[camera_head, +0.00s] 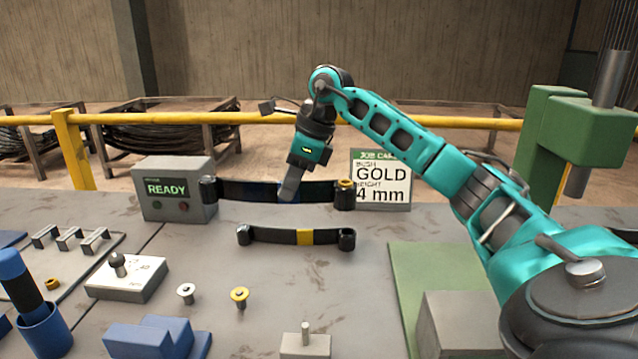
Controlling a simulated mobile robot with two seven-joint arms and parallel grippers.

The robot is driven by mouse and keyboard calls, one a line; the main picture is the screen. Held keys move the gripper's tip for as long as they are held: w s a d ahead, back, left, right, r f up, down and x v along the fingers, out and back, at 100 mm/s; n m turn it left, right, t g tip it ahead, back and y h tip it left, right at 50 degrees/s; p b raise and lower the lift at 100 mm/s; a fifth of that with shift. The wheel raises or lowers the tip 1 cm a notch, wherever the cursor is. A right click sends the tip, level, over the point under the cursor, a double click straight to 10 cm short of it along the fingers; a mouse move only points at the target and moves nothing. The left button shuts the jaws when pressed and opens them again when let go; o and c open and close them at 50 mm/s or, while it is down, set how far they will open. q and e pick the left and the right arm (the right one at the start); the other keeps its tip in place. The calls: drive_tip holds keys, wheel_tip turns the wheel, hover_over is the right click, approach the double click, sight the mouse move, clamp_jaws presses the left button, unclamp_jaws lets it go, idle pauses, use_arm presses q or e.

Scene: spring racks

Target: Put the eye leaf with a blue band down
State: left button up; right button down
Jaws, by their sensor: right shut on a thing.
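The eye leaf with a blue band (245,190) is a long dark strip with a rolled eye at each end, and its right eye shows a gold bush (346,184). My right gripper (289,190) points down and is shut on the leaf near its middle, over the blue band, which it partly hides. The leaf is level, in front of the READY box and the job card. I cannot tell how far it is above the bench (215,255). My left gripper is not in view.
A leaf with a yellow band (275,236) lies nearer on the bench. The READY box (165,205) and job card (395,180) stand behind. A silver bush (187,292), a gold bush (239,296) and blue block (150,340) are in front. A green mat (440,270) lies right.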

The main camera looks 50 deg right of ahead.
wheel_tip(320, 180, down, 18)
drive_tip(key=shift+w+f+b, duration=0.1)
drive_tip(key=shift+f+b, duration=0.1)
drive_tip(key=shift+b, duration=0.5)
drive_tip(key=shift+f, duration=0.15)
drive_tip(key=c, duration=1.5)
unclamp_jaws()
drive_tip(key=shift+f, duration=0.1)
drive_tip(key=o, duration=0.3)
drive_tip(key=shift+o, duration=0.2)
drive_tip(key=shift+r, duration=0.2)
drive_tip(key=v, duration=1.2)
